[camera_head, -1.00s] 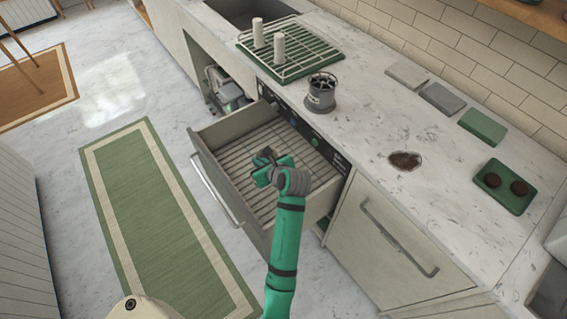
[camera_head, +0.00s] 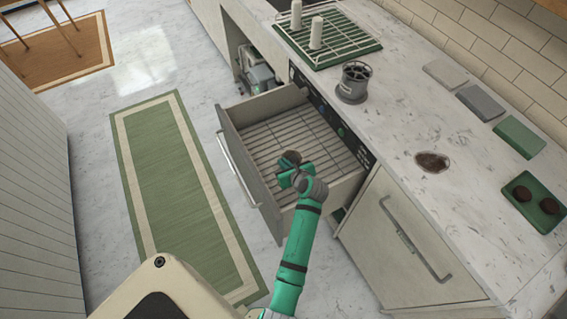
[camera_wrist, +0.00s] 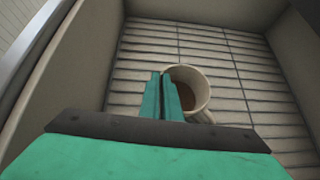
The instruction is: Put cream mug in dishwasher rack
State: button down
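The cream mug (camera_wrist: 203,84) shows in the wrist view with a brown inside and its handle toward the lower right. My gripper (camera_wrist: 167,78) has its two teal fingers close together at the mug's left rim, with the wall apparently pinched between them. In the head view my gripper (camera_head: 289,170) is over the near part of the pulled-out dishwasher rack (camera_head: 276,140), and the mug's brown inside (camera_head: 291,157) shows at the fingertips. The mug is within the drawer's walls in the wrist view. I cannot tell whether its base touches the wires.
The drawer's front wall (camera_head: 246,165) and side walls surround the rack, whose wires look otherwise bare. On the counter are a grey grinder-like item (camera_head: 353,83), a green drying tray (camera_head: 340,50) with white cups, and a green tray (camera_head: 535,201) with dark pucks.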

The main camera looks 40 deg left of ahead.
jog(key=c, duration=2)
grip_release()
jog(key=shift+f, duration=0.1)
jog(key=v, duration=1.2)
